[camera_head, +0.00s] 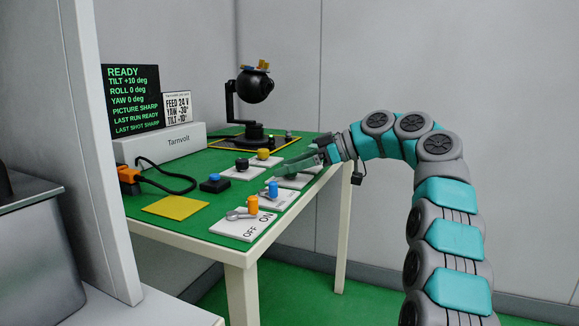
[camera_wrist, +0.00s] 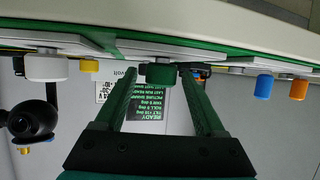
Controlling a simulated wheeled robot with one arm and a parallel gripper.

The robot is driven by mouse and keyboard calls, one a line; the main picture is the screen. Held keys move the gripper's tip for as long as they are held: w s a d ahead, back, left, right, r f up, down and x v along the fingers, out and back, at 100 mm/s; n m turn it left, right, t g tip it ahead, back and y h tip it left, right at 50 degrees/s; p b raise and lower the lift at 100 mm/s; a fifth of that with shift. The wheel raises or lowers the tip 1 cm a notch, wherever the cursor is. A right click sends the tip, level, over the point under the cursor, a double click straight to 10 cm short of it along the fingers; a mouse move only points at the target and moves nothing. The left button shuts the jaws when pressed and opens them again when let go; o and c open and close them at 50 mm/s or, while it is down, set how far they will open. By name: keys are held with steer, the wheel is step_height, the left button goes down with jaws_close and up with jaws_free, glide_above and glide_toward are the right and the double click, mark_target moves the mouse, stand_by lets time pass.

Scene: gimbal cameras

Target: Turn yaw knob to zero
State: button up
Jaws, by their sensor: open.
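My gripper (camera_head: 292,165) reaches over the table's right edge, low over the white knob plates. In the wrist view, which is upside down, its two fingers (camera_wrist: 162,92) stand apart. A dark round knob (camera_wrist: 160,73) shows between them, near the fingertips; I cannot tell whether they touch it. Its label is not readable, so I cannot tell which axis it turns. The dark screen (camera_head: 131,98) reads READY, TILT +10 deg, ROLL 0 deg, YAW 0 deg. The black gimbal camera (camera_head: 255,86) stands at the back of the table.
A black knob (camera_head: 242,164) and a yellow knob (camera_head: 263,154) sit on white plates. A blue knob (camera_head: 273,188), an orange knob (camera_head: 252,204) by an OFF/ON lever and a blue button (camera_head: 214,182) are nearer. A card (camera_head: 177,107) reads FEED 24 V, YAW -30°, TILT -10°.

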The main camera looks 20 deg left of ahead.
steer(key=p+v, duration=0.2)
steer(key=v, duration=0.4)
steer(key=shift+d+r, duration=0.15)
steer(key=shift+w+d+r+p, duration=0.15)
steer(key=shift+d+p, duration=0.15)
steer(key=shift+d, duration=0.4)
steer(key=shift+r, duration=0.1)
steer(key=s+d+f+m+h+p, duration=0.1)
steer(key=s+d+f+m+h, duration=0.3)
steer(key=s, duration=1.1)
steer(key=s+d+f+m+h+p, duration=0.2)
steer(key=s+d+f+m+h, duration=0.3)
steer(key=s+d+f+m, duration=0.4)
steer(key=s+d+f+m+h+p, duration=0.2)
steer(key=s+d+f+m+h, duration=0.2)
steer(key=s+d+f, duration=0.9)
steer(key=s+d+m, duration=0.2)
steer(key=s+d, duration=0.3)
steer(key=s, duration=0.2)
steer(key=shift+s+d, duration=0.2)
steer(key=shift+s, duration=0.2)
stand_by(1.6)
